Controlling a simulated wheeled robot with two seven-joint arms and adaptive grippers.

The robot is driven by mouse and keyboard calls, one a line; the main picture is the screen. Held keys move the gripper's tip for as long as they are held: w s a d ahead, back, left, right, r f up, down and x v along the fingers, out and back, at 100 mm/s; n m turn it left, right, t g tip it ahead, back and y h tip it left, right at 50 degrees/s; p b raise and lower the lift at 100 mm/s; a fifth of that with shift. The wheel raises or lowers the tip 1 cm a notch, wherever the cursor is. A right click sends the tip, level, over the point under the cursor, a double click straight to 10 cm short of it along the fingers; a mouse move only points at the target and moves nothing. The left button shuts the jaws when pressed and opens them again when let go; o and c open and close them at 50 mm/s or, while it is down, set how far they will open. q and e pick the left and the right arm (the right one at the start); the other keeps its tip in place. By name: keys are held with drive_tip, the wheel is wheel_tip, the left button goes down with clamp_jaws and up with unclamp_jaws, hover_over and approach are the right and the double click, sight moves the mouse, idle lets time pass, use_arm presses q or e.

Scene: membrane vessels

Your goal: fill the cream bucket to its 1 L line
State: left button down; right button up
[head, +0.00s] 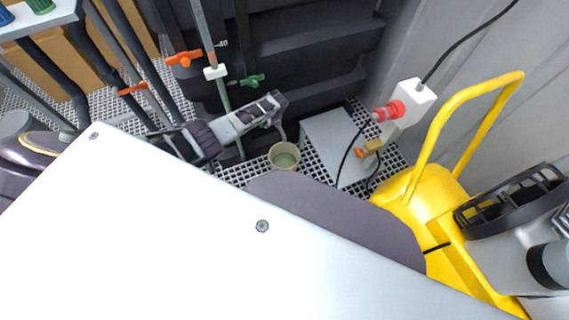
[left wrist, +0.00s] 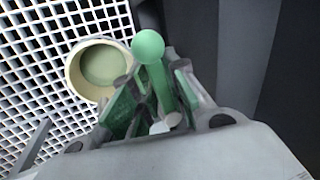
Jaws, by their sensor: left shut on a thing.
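The cream bucket (head: 284,156) stands upright on the grating floor, its open top facing up. In the left wrist view the bucket (left wrist: 99,70) is at the upper left and its inside shows a pale green, liquid-like surface. No 1 L line can be read. My left gripper (head: 277,112) is above and just left of the bucket in the head view. In the left wrist view its fingers (left wrist: 152,92) are shut on a green round-ended handle (left wrist: 150,48), beside the bucket in the picture. What the handle joins is hidden. My right gripper is not in view.
An orange valve handle (head: 184,58) and a green valve handle (head: 252,80) sit by the upright pipe. A yellow cart (head: 425,195) stands at the right. Dark panels stand behind.

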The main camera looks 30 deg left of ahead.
use_arm(q)
drive_tip(key=shift+s+a+f+m, duration=0.15)
drive_tip(key=shift+a+m, duration=0.65)
drive_tip(key=shift+m, duration=0.2)
drive_tip(key=c, duration=1.4)
unclamp_jaws()
drive_tip(key=shift+w+d, duration=0.2)
drive_tip(key=shift+d, duration=0.05)
drive_tip(key=shift+r, duration=0.2)
drive_tip(key=shift+d, duration=0.1)
drive_tip(key=shift+v, duration=0.75)
drive_tip(key=shift+s+a+v, duration=0.1)
drive_tip(key=shift+a+v, duration=0.05)
drive_tip(key=shift+v, duration=1.55)
drive_tip(key=shift+s+a+v, duration=0.15)
drive_tip(key=shift+v, duration=1.5)
drive_tip(key=shift+s+a+v, duration=0.1)
drive_tip(key=shift+v, duration=1.6)
